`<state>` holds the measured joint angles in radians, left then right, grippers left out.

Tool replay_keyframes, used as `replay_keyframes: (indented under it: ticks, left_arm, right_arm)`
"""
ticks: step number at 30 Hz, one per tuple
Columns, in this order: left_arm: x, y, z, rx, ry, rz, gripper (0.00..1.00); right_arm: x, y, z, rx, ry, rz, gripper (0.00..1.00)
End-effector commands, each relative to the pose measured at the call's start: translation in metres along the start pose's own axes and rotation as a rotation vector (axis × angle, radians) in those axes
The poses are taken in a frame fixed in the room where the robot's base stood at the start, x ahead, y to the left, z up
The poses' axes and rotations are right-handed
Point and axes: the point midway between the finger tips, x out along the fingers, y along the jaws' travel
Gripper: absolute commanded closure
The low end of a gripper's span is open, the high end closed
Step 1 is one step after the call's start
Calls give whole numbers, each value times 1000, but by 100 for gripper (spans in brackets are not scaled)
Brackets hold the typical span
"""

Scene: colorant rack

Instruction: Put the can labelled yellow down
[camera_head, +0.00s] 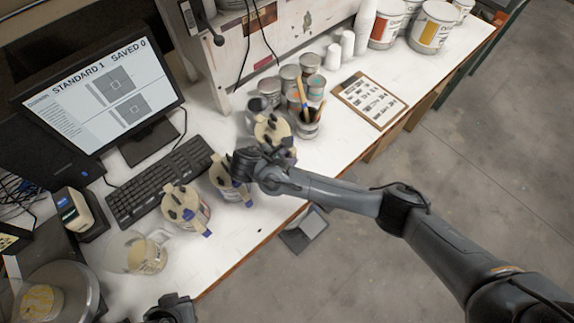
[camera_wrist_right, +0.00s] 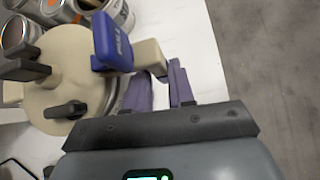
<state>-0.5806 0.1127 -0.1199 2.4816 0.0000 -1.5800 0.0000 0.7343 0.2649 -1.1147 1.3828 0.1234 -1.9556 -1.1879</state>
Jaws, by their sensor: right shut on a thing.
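My right gripper (camera_head: 258,165) reaches over the bench from the right. In the right wrist view its purple fingers (camera_wrist_right: 160,88) are shut on the beige handle of a can (camera_wrist_right: 62,85) with a beige lid and a blue tab marked PULL. This seems to be the rear lidded can (camera_head: 270,128) in the head view, partly hidden by the gripper. I cannot tell whether its base touches the bench, and its colour label cannot be read. Two similar cans (camera_head: 228,178) (camera_head: 185,206) stand nearer on the bench. My left gripper (camera_head: 170,308) shows at the bottom edge, its jaws unclear.
A clipboard (camera_head: 368,100) lies to the right. A keyboard (camera_head: 160,182) and a clear jug (camera_head: 140,254) are at left. Bare bench (camera_head: 250,228) shows near the front edge.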

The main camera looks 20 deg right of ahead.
Motion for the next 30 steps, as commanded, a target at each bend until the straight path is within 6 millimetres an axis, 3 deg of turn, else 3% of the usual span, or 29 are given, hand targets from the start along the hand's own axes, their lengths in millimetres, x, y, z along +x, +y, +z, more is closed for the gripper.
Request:
replay_keyframes:
  ticks: [5,15,29,30]
  left_arm:
    - [-1,0,0,0,0,1,100]
    - [-2,-1,0,6,-1,-4,100]
    - [-2,-3,0,12,-3,-9,100]
    - [-1,-3,0,11,-3,-9,100]
  right_arm:
    - [2,3,-3,3,1,2,100]
    - [25,0,-27,4,2,2,100]
    - [29,0,-30,4,2,2,100]
    - [30,-2,-32,0,1,0,72]
